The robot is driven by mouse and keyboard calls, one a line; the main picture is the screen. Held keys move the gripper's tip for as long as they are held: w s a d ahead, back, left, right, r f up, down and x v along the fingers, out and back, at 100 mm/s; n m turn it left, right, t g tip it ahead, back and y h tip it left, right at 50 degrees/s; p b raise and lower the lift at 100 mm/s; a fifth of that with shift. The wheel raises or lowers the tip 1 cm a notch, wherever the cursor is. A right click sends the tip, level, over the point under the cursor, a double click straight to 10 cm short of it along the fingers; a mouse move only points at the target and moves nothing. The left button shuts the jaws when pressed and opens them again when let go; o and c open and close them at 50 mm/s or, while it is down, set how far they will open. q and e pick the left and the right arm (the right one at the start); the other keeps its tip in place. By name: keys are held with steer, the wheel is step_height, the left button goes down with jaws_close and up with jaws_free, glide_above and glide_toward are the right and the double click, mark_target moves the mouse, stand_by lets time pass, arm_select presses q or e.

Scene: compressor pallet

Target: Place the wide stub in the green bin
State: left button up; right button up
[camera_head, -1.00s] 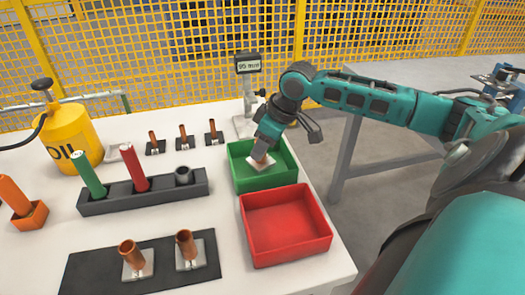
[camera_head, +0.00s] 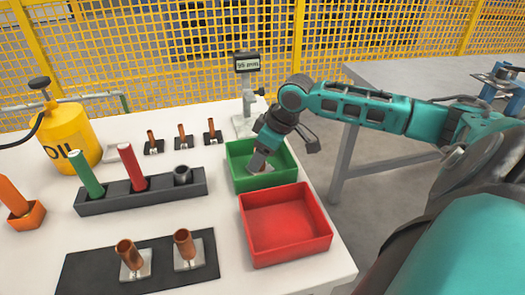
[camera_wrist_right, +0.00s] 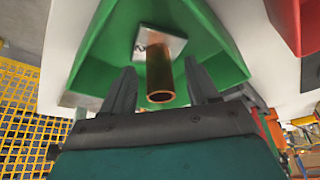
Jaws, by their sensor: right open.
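The green bin (camera_head: 277,180) stands at the right part of the white table, and it fills much of the right wrist view (camera_wrist_right: 205,60). My right gripper (camera_head: 259,165) reaches down into it. In the right wrist view, a copper stub (camera_wrist_right: 160,75) on a pale square plate (camera_wrist_right: 150,43) is inside the green bin, between the two open fingers (camera_wrist_right: 155,85). I cannot tell whether the plate rests fully on the bin floor. Two other copper stubs (camera_head: 128,255) (camera_head: 184,245) stand on plates on the dark mat. My left gripper is not seen.
A red bin (camera_head: 285,255) stands just in front of the green bin. A gauge with a display (camera_head: 246,65) stands behind. A dark rack (camera_head: 145,197) with green and red cylinders, small stubs on black plates (camera_head: 183,140) and a yellow oil can (camera_head: 70,140) are to the left.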

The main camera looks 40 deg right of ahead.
steer(key=p+v, duration=0.3)
steer(key=v, duration=0.9)
steer(key=shift+r, duration=0.1)
stand_by(0.4)
